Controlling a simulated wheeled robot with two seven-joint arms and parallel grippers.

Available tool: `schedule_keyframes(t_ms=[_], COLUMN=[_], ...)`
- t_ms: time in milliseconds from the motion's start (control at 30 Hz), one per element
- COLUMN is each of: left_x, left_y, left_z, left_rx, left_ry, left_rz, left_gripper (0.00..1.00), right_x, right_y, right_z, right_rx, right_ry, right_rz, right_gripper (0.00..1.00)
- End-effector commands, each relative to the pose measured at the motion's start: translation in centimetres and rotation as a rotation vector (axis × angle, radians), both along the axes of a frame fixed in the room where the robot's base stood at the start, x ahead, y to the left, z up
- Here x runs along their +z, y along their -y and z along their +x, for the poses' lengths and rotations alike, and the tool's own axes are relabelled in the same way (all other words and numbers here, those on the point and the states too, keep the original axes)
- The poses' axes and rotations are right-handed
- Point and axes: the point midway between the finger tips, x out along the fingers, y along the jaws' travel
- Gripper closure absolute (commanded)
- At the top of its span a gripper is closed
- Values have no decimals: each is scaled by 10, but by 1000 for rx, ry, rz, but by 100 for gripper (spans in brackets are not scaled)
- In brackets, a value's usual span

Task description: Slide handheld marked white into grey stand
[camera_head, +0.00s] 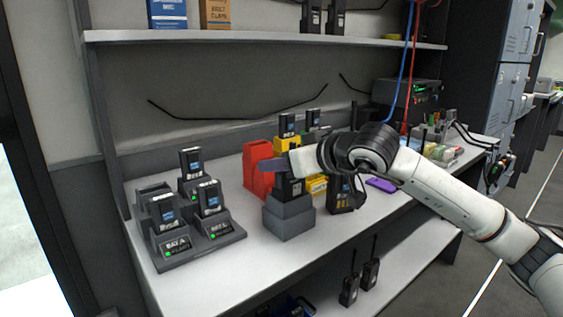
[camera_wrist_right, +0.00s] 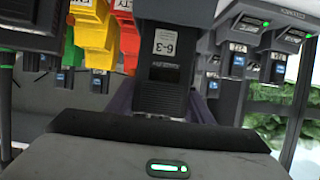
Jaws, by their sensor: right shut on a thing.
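My right gripper (camera_head: 284,168) is shut on a black handheld (camera_head: 291,188), directly over the grey stand (camera_head: 289,219). The handheld's lower end meets the top of the stand in the head view; I cannot tell how far it is inside. In the right wrist view the handheld (camera_wrist_right: 165,75) stands between the fingers of the gripper (camera_wrist_right: 164,108), with a white label marked 6-3 on its face. A grey block, apparently the stand, shows beyond it at the top edge. My left gripper is not in view.
A red stand (camera_head: 257,172) is close behind and left of the grey one, with a yellow stand (camera_head: 287,143) behind. A black handheld (camera_head: 341,196) stands at right. A dark charger (camera_head: 212,245) with several handhelds is at left. A purple item (camera_head: 381,184) lies right.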

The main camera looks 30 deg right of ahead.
Motion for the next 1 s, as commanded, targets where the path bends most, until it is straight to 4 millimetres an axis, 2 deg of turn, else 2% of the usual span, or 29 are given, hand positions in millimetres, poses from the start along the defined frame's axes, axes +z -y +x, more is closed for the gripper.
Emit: schedule_keyframes(t_ms=[233, 267, 367, 733, 867, 1000], left_x=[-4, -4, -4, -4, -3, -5], left_y=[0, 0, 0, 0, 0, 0], left_z=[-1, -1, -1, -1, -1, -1], left_rx=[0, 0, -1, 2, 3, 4], left_ry=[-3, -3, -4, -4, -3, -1], left_rz=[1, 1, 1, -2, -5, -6], left_gripper=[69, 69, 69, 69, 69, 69], right_x=[-2, -2, -2, -4, 3, 13], right_y=[0, 0, 0, 0, 2, 5], right_z=[0, 0, 0, 0, -15, -40], right_rx=[0, 0, 0, 0, -1, -3], right_ry=[4, 3, 2, -3, 0, 1], right_rz=[0, 0, 0, 0, -5, -8], right_gripper=[82, 50, 33, 31, 31, 31])
